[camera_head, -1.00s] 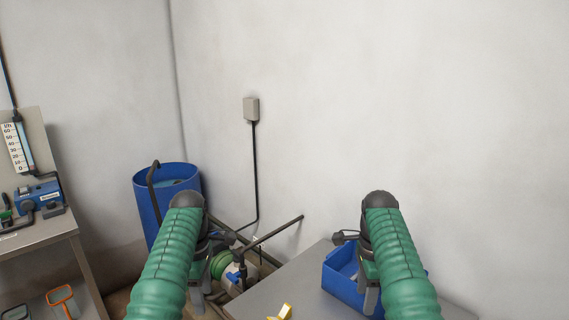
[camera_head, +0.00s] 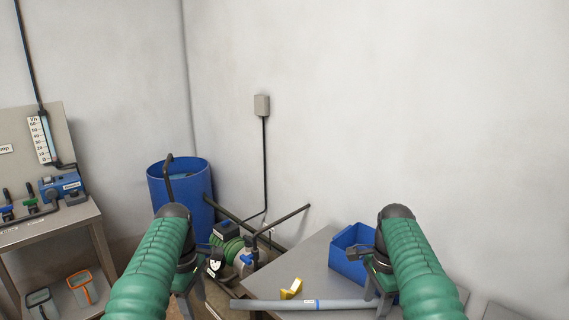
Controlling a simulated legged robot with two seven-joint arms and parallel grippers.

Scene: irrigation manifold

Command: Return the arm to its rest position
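My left arm, in a green ribbed sleeve, comes in from the lower left. Its gripper (camera_head: 194,298) points down in front of the pump area, and its fingers are mostly hidden behind the arm. My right arm, in the same green sleeve, comes in from the lower right. Its gripper (camera_head: 379,292) is over the grey table (camera_head: 310,270), near the blue bin (camera_head: 345,255). A yellow piece (camera_head: 291,289) sits on the table.
A blue barrel (camera_head: 182,195) stands in the corner behind a green and white pump (camera_head: 237,252) with black pipes.

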